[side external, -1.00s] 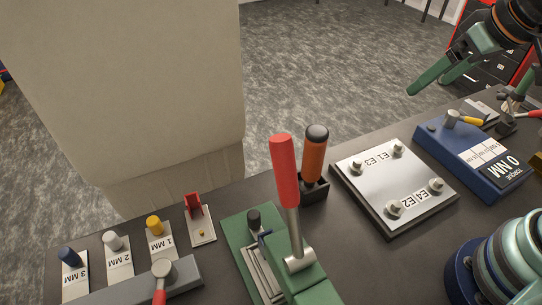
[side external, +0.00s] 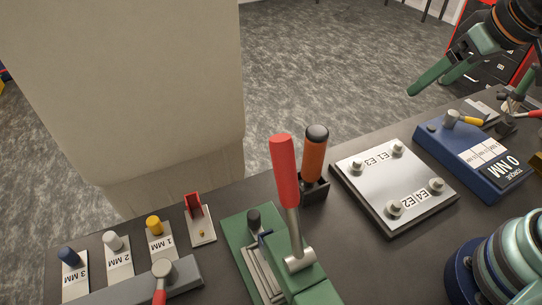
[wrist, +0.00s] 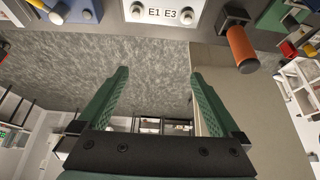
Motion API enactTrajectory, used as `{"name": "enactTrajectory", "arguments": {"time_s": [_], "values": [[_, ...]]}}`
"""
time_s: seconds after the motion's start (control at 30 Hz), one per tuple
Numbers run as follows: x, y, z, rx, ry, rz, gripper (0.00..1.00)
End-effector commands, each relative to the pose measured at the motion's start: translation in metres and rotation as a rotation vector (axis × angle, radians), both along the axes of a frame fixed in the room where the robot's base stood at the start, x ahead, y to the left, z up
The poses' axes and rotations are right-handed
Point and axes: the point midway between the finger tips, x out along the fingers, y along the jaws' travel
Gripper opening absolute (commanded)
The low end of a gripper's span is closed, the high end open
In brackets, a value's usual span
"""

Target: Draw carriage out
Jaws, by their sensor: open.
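The task's carriage is not labelled; a green bench device (side external: 240,240) with ridged grey rails (side external: 262,275) stands at the lower middle of the side view. A red-handled lever (side external: 285,170) rises upright from its green block (side external: 312,280). A dark knob (side external: 254,217) and a small dark blue piece (side external: 265,238) sit by the rails. My gripper (side external: 428,86) is at the upper right, above and away from the bench, far from this device. In the wrist view its two green fingers (wrist: 160,73) are apart with nothing between them.
An orange-handled tool (side external: 315,155) stands in a black holder behind the lever. A bolted plate (side external: 375,180) marked E1 to E4 and a blue torque unit (side external: 475,150) lie right. Coloured pegs on millimetre-marked blocks (side external: 118,255) and a grey bar (side external: 130,288) lie left.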

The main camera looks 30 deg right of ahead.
Motion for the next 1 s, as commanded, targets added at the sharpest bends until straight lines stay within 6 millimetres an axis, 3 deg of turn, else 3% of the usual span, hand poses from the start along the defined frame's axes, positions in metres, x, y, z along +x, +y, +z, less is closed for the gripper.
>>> {"name": "enactTrajectory", "arguments": {"time_s": [0.3, 0.33, 0.4, 0.43, 0.57, 0.77, 1.0], "values": [[0.0, 0.0, 0.0, 0.0, 0.0, 0.0, 1.0], [0.0, 0.0, 0.0, 0.0, 0.0, 0.0, 0.96], [0.001, 0.001, 0.0, 0.001, 0.002, 0.003, 0.69], [0.002, 0.002, 0.001, 0.001, 0.004, 0.006, 0.62], [0.011, 0.018, 0.003, 0.006, 0.038, 0.048, 0.62], [0.039, 0.077, 0.002, 0.009, 0.143, 0.176, 0.62], [0.06, 0.167, -0.016, -0.019, 0.273, 0.331, 0.62]]}}
